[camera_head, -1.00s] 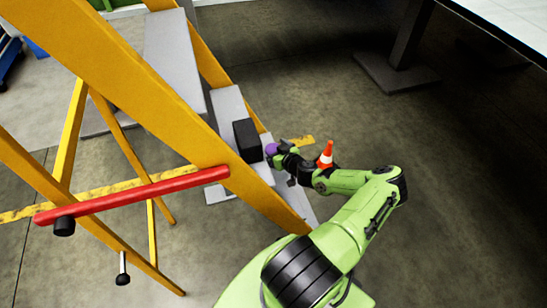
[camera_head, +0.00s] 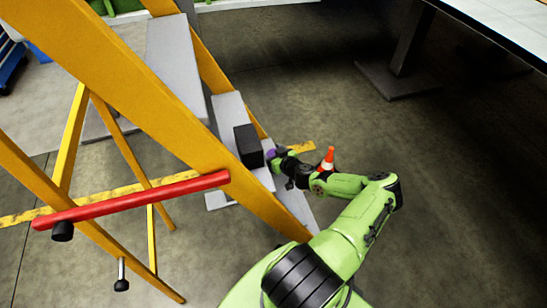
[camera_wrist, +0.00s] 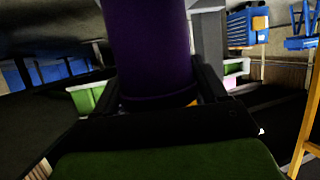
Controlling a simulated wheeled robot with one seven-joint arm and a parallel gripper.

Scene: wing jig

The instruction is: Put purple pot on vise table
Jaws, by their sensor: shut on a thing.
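The purple pot (camera_wrist: 150,50) fills the upper middle of the wrist view. My gripper (camera_wrist: 155,95) is shut on it, with a dark finger on each side. In the head view, only a small purple part of the pot (camera_head: 271,154) shows at the end of my gripper (camera_head: 277,157), close to the stair steps and right of a black box. I cannot tell if the pot touches a step. No vise table can be made out for certain.
A yellow-railed stair (camera_head: 170,110) with grey steps and a red bar (camera_head: 135,199) stands left of my arm. The black box (camera_head: 249,146) sits on a step. An orange cone (camera_head: 327,160) is beyond my forearm. A large table (camera_head: 500,25) is at upper right; floor between is clear.

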